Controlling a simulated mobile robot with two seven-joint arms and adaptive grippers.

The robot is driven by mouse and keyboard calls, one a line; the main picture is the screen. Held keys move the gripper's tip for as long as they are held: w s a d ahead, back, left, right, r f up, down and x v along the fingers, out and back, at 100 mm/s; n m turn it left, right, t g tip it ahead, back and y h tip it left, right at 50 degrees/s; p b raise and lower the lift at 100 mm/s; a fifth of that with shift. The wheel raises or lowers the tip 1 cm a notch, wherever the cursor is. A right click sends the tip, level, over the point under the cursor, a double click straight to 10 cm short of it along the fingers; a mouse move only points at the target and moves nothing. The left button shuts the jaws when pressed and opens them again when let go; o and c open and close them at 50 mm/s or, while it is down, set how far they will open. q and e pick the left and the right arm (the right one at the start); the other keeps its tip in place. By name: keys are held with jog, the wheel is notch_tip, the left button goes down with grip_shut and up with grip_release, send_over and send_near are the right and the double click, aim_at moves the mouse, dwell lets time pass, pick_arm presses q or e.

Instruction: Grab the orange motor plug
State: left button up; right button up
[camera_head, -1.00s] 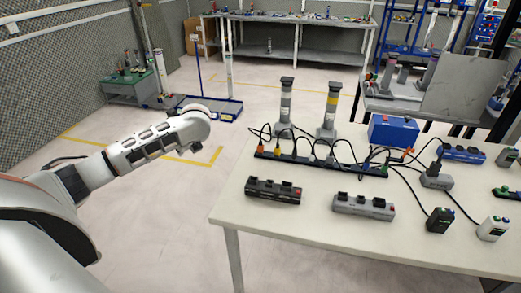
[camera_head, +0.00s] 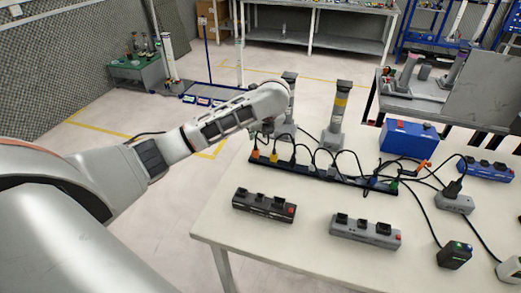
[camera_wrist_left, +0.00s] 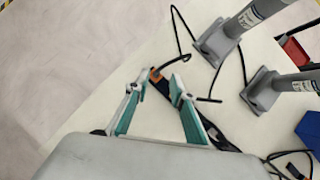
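The orange motor plug (camera_head: 255,154) is at the left end of a long black strip (camera_head: 325,175) on the white table, with a black cable rising from it. A yellow plug (camera_head: 273,158) is beside it. The teal-padded fingers are apart with nothing held. In the head view, my left wrist is above and near the strip's left end and largely hides the gripper. My right gripper is in neither view.
A black socket block (camera_head: 264,205) and a grey socket block (camera_head: 365,231) lie in front. A blue box (camera_head: 408,138) and loose cables are at the right. The table's front left is clear.

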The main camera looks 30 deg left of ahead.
aim_at(256, 150)
pick_arm(q)
jog(key=shift+s+x, duration=0.15)
jog(key=shift+x, duration=1.45)
jog(key=shift+s+x, duration=0.1)
jog(key=shift+x, duration=1.45)
jog(key=shift+f, duration=0.1)
grip_shut()
